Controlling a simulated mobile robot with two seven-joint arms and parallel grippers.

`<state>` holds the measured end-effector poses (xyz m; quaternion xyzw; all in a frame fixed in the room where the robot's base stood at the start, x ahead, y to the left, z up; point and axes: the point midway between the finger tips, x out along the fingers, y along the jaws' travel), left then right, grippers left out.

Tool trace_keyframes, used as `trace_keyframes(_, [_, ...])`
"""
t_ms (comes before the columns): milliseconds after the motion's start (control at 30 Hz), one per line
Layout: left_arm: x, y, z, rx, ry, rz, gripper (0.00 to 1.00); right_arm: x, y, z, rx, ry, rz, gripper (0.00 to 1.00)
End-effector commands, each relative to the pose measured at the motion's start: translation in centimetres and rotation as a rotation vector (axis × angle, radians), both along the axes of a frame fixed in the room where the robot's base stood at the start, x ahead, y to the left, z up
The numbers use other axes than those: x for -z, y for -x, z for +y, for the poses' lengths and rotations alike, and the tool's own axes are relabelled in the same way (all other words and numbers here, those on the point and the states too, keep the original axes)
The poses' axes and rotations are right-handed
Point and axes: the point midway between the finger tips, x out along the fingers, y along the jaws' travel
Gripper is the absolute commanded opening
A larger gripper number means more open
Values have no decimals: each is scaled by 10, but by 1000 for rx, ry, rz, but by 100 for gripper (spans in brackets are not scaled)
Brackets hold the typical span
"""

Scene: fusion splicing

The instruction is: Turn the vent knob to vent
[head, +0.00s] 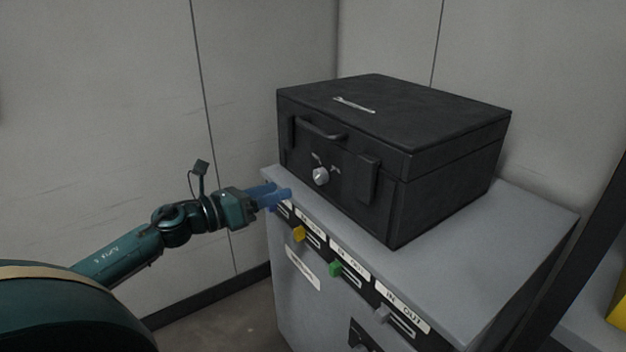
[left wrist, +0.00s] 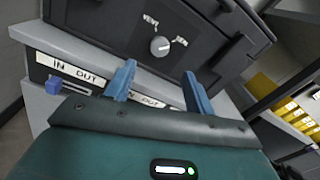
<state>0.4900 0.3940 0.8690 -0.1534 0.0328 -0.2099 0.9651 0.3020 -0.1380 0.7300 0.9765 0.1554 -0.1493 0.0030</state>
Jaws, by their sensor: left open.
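The vent knob (head: 320,176) is a small round silver knob on the front face of a black case (head: 440,170), below its handle. In the left wrist view the knob (left wrist: 160,46) shows between two white labels, one reading "VENT" at its upper left and one at its right that I read as "SEAL". My left gripper (head: 285,196) has blue fingers and is left of the knob and a little lower in the head view. In the left wrist view the open fingers (left wrist: 155,80) point toward the knob, with nothing between them. My right gripper is not in view.
The case stands on a grey cabinet (head: 520,225). The cabinet's front has sliders labelled "IN OUT", with yellow (head: 299,234), green (head: 335,269) and grey (head: 383,314) tabs. A black latch (head: 368,180) sits right of the knob. Walls stand behind.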

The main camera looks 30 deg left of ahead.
Motion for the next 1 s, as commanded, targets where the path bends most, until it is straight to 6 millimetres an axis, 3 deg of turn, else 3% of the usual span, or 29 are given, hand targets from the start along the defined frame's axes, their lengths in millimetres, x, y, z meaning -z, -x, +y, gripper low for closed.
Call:
trace_keyframes(600, [-2,-73,-32,-3,1,-2,54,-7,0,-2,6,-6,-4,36])
trace_keyframes(1000, [0,-88,-40,-2,-1,0,54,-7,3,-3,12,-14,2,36])
